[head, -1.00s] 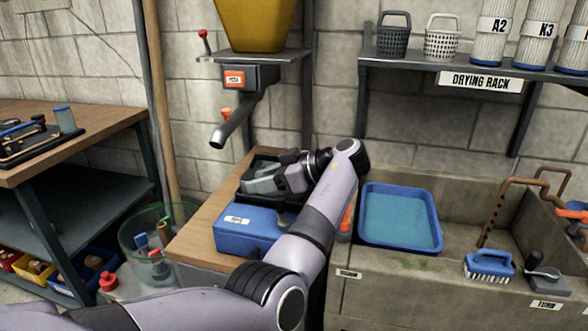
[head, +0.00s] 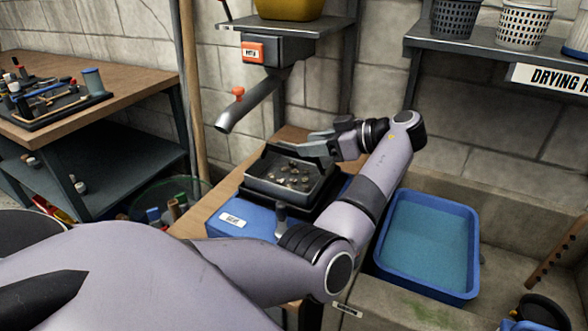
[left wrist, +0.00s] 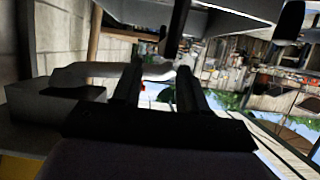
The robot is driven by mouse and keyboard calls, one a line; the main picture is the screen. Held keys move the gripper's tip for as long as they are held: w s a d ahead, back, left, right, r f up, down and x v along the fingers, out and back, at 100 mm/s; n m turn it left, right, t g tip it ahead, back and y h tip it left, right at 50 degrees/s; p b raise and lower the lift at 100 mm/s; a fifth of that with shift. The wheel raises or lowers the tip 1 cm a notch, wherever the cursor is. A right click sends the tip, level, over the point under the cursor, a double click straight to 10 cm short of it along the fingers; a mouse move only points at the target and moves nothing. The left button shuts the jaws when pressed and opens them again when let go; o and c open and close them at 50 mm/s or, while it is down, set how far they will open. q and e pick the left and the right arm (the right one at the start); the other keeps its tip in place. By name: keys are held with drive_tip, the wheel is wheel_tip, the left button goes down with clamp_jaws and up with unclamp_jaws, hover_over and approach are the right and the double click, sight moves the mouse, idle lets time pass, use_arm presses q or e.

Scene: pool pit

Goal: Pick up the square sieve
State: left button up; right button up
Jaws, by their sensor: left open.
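A dark square tray (head: 258,184), which looks like the square sieve, sits above a blue box (head: 235,222) on the wooden bench in the head view. Several small pebble-like bits lie in it; I cannot make out any mesh. My left gripper (head: 308,145) is open at the tray's back right corner, its grey fingers pointing left. The fingers overlap the far rim in the picture; I cannot tell whether they touch it. The left wrist view shows the dark fingers (left wrist: 157,85) apart, with a blurred pale shape behind them. My right gripper is not in view.
A metal spout (head: 255,105) with an orange knob hangs behind the tray. A blue basin (head: 388,262) stands in the stone sink at right. A dark upright handle (head: 281,217) stands before the tray. A wooden pole (head: 190,90) rises at left.

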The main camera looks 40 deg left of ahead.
sight(294, 149)
use_arm(q)
drive_tip(key=p+x, duration=0.1)
drive_tip(key=x, duration=0.3)
drive_tip(key=shift+s+a+f, duration=0.15)
drive_tip(key=shift+s+f, duration=0.05)
drive_tip(key=shift+f, duration=0.1)
clamp_jaws()
